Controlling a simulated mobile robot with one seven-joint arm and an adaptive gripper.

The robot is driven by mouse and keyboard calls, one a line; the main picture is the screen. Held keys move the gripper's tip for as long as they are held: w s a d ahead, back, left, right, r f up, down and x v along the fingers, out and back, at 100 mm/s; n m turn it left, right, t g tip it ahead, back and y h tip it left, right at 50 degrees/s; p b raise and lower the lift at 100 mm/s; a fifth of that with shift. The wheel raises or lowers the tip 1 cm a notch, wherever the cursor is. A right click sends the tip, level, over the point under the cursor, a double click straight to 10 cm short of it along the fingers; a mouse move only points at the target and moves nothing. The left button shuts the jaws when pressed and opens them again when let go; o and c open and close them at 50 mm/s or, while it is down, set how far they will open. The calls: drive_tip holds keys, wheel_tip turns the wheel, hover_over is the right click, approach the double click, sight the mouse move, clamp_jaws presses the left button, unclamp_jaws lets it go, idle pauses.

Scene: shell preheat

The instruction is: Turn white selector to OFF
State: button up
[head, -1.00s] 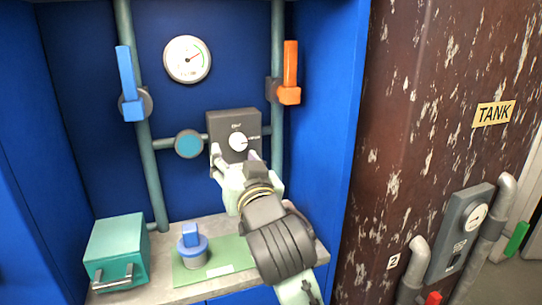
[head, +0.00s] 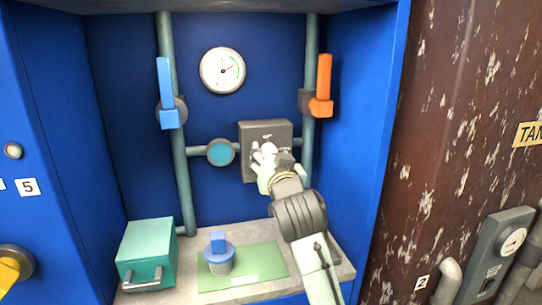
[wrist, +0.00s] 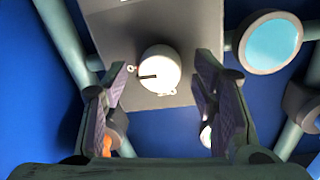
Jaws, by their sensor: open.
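The white selector (wrist: 168,66) is a round knob with a black pointer line on a dark grey box (wrist: 110,40). In the wrist view its pointer points left, towards a small mark on the box face. The lettering there is too small to read. In the head view the box (head: 282,132) hangs on the back wall, and my gripper hides much of its face and the selector. My gripper (wrist: 162,78) is open, with one finger on each side of the selector in the wrist view. Gaps show between the fingers and the knob, and I see no contact.
Beside the box are a teal disc (head: 221,152) on a pipe, a blue lever (head: 166,90) and an orange lever (head: 323,85). A gauge (head: 222,71) is above. A teal box (head: 148,250) and a blue-topped knob (head: 219,255) stand on the shelf below.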

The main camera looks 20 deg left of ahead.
drive_tip(key=shift+c, duration=0.5)
drive_tip(key=c, duration=1.1)
